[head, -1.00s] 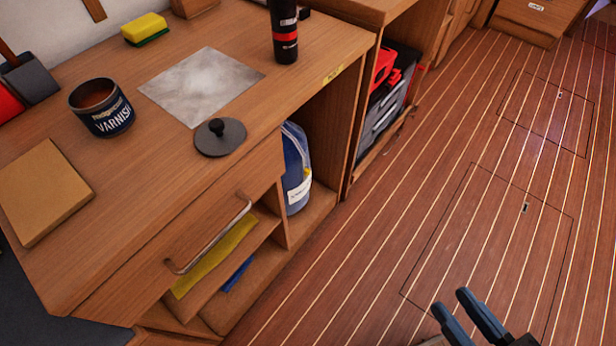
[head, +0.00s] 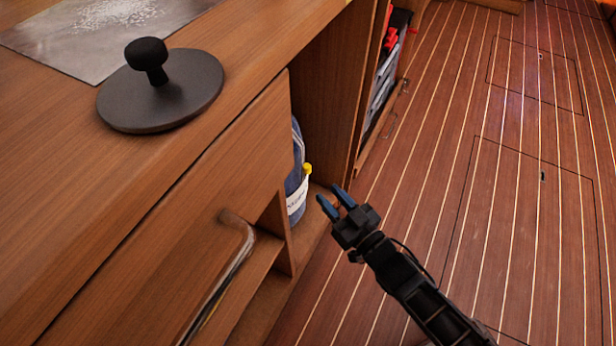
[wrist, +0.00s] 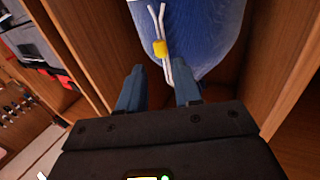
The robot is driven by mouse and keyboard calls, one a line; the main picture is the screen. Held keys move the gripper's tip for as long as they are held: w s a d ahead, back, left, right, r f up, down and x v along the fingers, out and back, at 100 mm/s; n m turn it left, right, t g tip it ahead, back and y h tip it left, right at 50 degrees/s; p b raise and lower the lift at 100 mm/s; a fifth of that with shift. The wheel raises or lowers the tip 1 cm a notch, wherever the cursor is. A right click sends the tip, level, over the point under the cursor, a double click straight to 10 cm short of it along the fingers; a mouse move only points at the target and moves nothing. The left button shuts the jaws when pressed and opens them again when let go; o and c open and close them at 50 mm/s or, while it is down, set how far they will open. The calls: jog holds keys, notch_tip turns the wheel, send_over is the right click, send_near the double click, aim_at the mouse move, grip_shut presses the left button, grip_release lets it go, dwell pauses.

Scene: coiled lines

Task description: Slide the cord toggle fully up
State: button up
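The cord toggle (wrist: 160,48) is a small yellow piece on white cords (wrist: 166,67) that run along a blue bag (wrist: 205,28) in the wrist view. Lengths of cord show both above and below it. In the head view the blue bag (head: 293,165) stands inside the open cabinet, partly hidden by the cabinet side, with the yellow toggle (head: 308,169) at its right edge. My gripper (head: 329,204) is open at the cabinet opening, with its blue fingers pointing towards the bag. In the wrist view the fingers (wrist: 158,78) are apart, and the toggle lies ahead between them, not gripped.
Wooden cabinet walls (wrist: 285,85) stand close on both sides of the bag. A drawer handle (head: 235,262) sticks out at the left of the opening. A black disc with a knob (head: 160,92) lies on the counter. The plank floor (head: 440,190) is clear.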

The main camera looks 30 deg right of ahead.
aim_at(309, 173)
jog(key=w, duration=0.2)
jog(key=w+a+b, duration=0.1)
jog(key=w, duration=0.4)
jog(key=shift+w+a, duration=0.15)
jog(key=shift+w, duration=0.2)
grip_shut()
